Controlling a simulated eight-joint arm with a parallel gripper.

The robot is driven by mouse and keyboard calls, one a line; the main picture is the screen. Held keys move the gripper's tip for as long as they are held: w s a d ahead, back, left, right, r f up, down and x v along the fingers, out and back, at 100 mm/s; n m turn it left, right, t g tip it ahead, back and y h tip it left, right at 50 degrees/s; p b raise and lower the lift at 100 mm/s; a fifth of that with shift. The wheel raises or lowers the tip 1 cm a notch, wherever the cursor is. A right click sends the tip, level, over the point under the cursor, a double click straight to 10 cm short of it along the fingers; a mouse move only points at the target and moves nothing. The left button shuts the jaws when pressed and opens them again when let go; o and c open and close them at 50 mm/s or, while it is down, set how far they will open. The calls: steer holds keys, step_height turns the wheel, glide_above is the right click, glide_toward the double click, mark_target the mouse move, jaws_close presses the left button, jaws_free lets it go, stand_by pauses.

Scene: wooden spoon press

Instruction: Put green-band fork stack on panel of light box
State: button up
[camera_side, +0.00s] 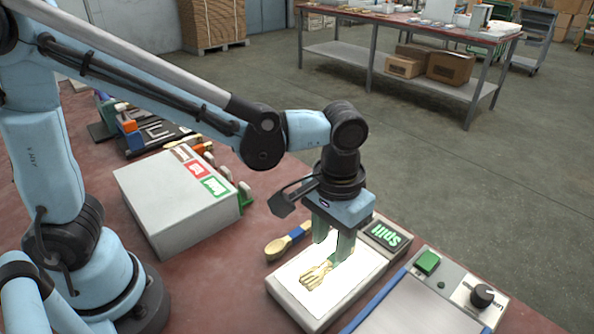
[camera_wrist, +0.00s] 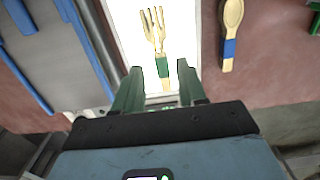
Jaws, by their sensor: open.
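The green-band fork stack (camera_side: 316,275) lies on the lit white panel (camera_side: 345,281) of the light box (camera_side: 290,306). In the wrist view the fork stack (camera_wrist: 159,35) shows pale wooden tines fanned slightly apart and a green band near the fingers. My gripper (camera_side: 334,247) is open at the handle end of the stack, low over the panel. In the wrist view my gripper (camera_wrist: 158,85) has one finger on each side of the handle line, with a gap between them. The side view does not show whether the fingertips touch the panel.
A blue-band wooden spoon (camera_side: 288,242) lies beside the light box. A display (camera_side: 385,236) with green lettering is at the box's far end. A grey machine with a green button (camera_side: 427,262) and black knob stands at right. A grey box with coloured labels (camera_side: 180,205) stands at left.

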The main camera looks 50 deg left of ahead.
mark_target(330, 260)
step_height(330, 260, up, 7)
steer(key=s+a+f+t, duration=0.1)
steer(key=a+t, duration=0.6)
steer(key=a, duration=1)
steer(key=shift+s+a+f, duration=0.25)
steer(key=shift+s+f, duration=0.15)
steer(key=shift+s, duration=0.05)
